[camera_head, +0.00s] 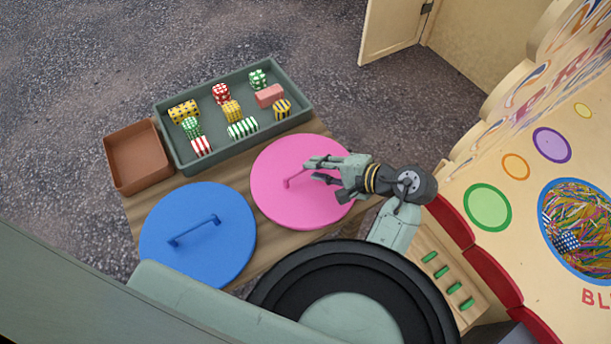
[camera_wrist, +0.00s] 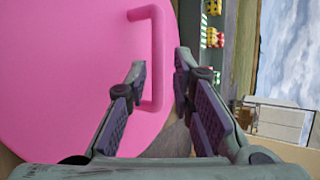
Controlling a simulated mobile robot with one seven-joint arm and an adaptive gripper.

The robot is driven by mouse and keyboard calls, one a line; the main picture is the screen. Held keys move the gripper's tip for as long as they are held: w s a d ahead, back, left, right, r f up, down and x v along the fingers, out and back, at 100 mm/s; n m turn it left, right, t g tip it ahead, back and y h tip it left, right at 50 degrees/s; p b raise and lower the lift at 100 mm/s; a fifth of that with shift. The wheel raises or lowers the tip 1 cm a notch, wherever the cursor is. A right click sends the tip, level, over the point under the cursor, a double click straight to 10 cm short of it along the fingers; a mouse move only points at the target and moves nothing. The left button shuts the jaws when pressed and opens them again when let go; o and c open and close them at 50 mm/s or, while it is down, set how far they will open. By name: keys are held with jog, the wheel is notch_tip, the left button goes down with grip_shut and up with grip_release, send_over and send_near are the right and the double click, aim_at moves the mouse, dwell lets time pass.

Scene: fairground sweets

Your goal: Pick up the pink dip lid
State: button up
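The pink dip lid (camera_head: 275,205) is a flat round disc lying on the wooden table, with a raised pink bar handle (camera_head: 293,181) on top. My gripper (camera_head: 310,171) is over the lid beside the handle. In the wrist view my gripper (camera_wrist: 160,72) is open, with one finger on each side of the pink handle (camera_wrist: 158,50) as seen from there. A gap shows between the handle and the right finger. I cannot tell whether the left finger touches it or how far down the fingertips reach. The pink lid (camera_wrist: 70,90) fills the left of the wrist view.
A blue lid (camera_head: 200,250) with its own handle lies at the left. A green tray (camera_head: 180,158) of several patterned sweets stands behind, with an empty brown box (camera_head: 137,160) beside it. A painted stall panel (camera_head: 515,200) stands at the right.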

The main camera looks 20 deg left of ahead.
aim_at(303, 169)
jog(key=p+x, duration=0.1)
jog(key=x, duration=0.4)
jog(key=shift+s+f, duration=0.1)
jog(key=shift+s, duration=0.1)
jog(key=shift+c, duration=0.2)
grip_shut()
